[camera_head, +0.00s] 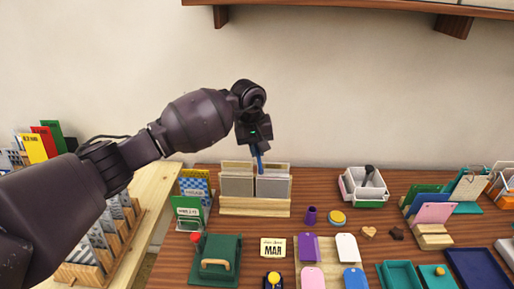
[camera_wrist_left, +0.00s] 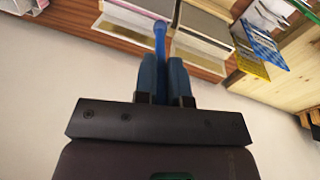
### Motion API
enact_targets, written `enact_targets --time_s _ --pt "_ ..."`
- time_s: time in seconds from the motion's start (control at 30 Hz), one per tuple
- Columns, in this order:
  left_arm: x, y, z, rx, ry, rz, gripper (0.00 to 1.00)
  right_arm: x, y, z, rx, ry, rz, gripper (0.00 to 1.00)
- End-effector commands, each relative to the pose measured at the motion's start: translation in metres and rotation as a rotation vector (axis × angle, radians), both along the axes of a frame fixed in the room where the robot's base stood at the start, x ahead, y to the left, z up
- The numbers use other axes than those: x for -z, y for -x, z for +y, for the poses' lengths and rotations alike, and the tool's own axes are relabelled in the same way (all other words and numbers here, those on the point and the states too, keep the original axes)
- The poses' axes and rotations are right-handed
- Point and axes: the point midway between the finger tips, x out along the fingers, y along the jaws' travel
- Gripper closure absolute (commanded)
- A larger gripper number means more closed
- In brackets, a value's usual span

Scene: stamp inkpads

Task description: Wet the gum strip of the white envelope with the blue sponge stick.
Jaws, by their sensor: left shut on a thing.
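My left gripper (camera_head: 257,146) hangs above the wooden rack at the back of the table, pointing down. It is shut on the blue sponge stick (camera_head: 259,163), whose lower end is just above or in front of the rack's panels; I cannot tell whether it touches. In the left wrist view the stick (camera_wrist_left: 160,38) stands out between the two blue fingers (camera_wrist_left: 164,75), toward the pale panels. I cannot pick out the white envelope or its gum strip for sure. My right gripper is not in view.
The wooden rack (camera_head: 255,208) holds pale grey panels (camera_head: 237,185). A white box (camera_head: 365,188) is right of it, and a green card holder (camera_head: 188,213) left.

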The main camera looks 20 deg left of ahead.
Motion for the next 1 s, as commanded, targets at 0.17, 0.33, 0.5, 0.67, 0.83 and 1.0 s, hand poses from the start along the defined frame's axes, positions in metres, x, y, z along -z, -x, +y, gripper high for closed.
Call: enact_targets --time_s 0.17,0.33,0.5,0.67,0.83,1.0 --pt "0.0000 0.0000 0.0001 0.000 0.000 0.000 1.00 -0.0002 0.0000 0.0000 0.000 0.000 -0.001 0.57" --pt "0.0004 -0.0006 0.0003 0.000 0.000 0.000 1.00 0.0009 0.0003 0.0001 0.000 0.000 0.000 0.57" --pt "0.0007 -0.0018 0.0007 0.000 -0.001 0.000 1.00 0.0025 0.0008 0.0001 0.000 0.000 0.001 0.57" --pt "0.0007 -0.0029 0.0011 0.000 -0.001 0.000 1.00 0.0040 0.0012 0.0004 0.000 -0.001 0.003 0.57" --pt "0.0005 -0.0041 0.0014 0.000 -0.001 0.000 1.00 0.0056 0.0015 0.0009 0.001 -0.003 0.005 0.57" --pt "0.0002 -0.0054 0.0018 0.000 -0.001 0.000 1.00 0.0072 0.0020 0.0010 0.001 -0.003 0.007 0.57"
